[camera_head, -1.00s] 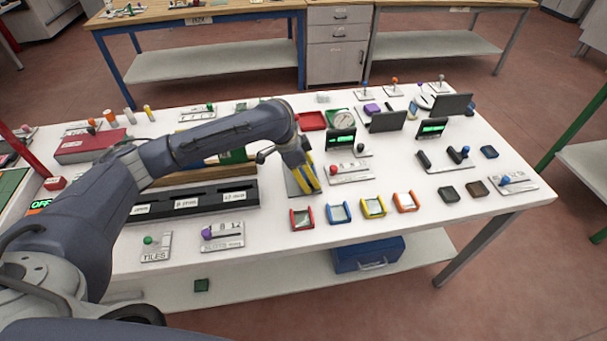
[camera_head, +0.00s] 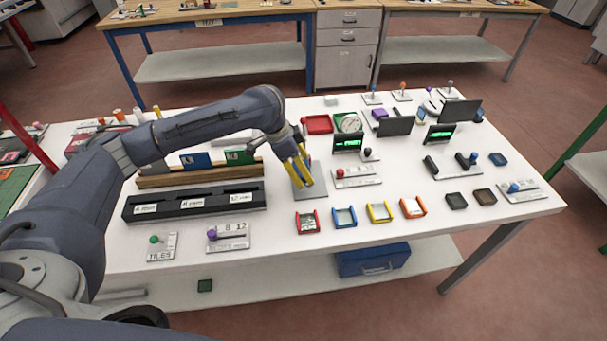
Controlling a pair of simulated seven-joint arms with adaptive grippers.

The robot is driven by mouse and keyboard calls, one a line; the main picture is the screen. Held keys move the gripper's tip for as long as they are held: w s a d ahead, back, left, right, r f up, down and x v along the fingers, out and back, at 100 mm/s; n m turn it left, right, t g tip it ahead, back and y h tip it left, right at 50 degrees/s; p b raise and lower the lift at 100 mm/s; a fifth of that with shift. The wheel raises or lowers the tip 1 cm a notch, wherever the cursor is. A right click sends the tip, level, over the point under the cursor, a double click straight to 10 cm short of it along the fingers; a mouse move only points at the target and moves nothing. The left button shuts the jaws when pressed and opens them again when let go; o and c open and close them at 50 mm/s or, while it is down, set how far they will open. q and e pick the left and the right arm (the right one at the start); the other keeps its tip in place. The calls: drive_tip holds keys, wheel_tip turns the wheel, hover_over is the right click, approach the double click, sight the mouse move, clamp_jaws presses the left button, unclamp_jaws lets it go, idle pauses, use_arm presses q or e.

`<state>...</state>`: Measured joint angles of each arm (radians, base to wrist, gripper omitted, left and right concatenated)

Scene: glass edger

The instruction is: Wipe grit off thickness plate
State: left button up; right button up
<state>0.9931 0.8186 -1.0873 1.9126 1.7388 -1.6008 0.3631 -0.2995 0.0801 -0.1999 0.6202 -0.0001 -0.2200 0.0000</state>
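A flat grey plate (camera_head: 315,189) lies on the white bench, just left of the red-knob lever panel; I take it to be the thickness plate. My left gripper (camera_head: 299,178) reaches in from the left and points down over the plate's left side, its yellow fingers at or just above the surface. The fingers look close together. I cannot tell whether they hold anything, and no grit can be made out at this size. My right gripper is not in view.
A red-knob lever panel (camera_head: 356,176) stands close right of the plate. Small red (camera_head: 307,223), blue (camera_head: 344,217), yellow and orange trays line the front. A black slotted rack (camera_head: 193,201) and a wooden rack (camera_head: 156,182) lie to the left. A red tray (camera_head: 318,124) sits behind.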

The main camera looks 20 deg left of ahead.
use_arm(q)
drive_tip(key=shift+r, duration=1.75)
